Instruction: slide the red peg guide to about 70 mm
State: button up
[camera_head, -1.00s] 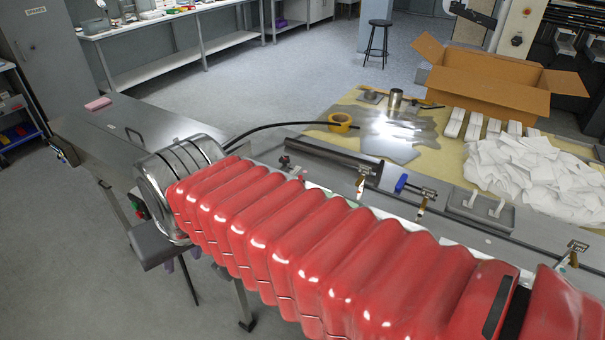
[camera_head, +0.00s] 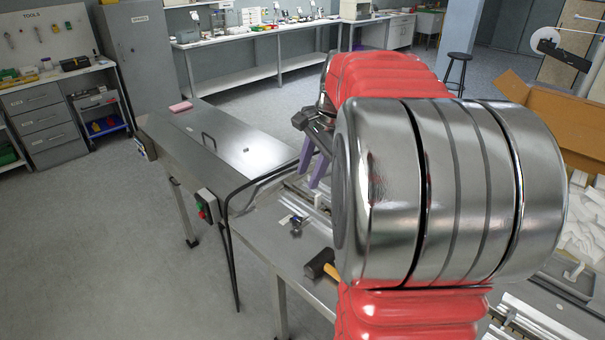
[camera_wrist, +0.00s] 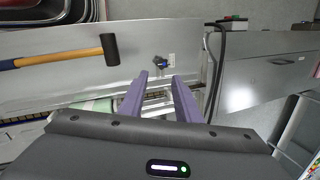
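I cannot make out a red peg guide in either current view. My large arm covers much of the machine in the head view. My gripper (camera_head: 311,172) points down over the machine bed beside the arm, its two purple fingers apart. In the wrist view my gripper (camera_wrist: 160,78) is open, with nothing seen between the fingertips. A small blue-and-dark knob (camera_wrist: 160,61) stands on the metal surface beyond the fingertips, beside a small pale plate (camera_wrist: 171,59). The knob also shows in the head view (camera_head: 297,224). A slotted rail part (camera_wrist: 156,97) shows between the fingers.
A hammer (camera_wrist: 110,49) lies on the metal surface left of the fingers. A black cable (camera_head: 229,225) loops at the bed's edge near a red-and-green button box (camera_head: 207,206). The metal cover (camera_head: 225,150) has a handle and small items. A cardboard box (camera_head: 565,130) stands at right.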

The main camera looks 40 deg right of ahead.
jog(key=s+d+f+m, duration=0.2)
jog(key=d+m, duration=0.1)
jog(key=d, duration=0.5)
jog(key=s+d+f+m, duration=0.2)
jog(key=d+f+m, duration=0.1)
jog(key=d, duration=0.5)
jog(key=s+d+f+m+y, duration=0.1)
jog(key=s+d+f+m, duration=0.1)
jog(key=d+m, duration=0.3)
jog(key=d, duration=0.3)
jog(key=shift+d+f+t, duration=0.15)
jog(key=shift+f+t, duration=0.15)
jog(key=x, duration=1.3)
jog(key=shift+w+a+f, duration=0.2)
jog(key=shift+a+f, duration=0.05)
jog(key=shift+f, duration=0.1)
grip_shut()
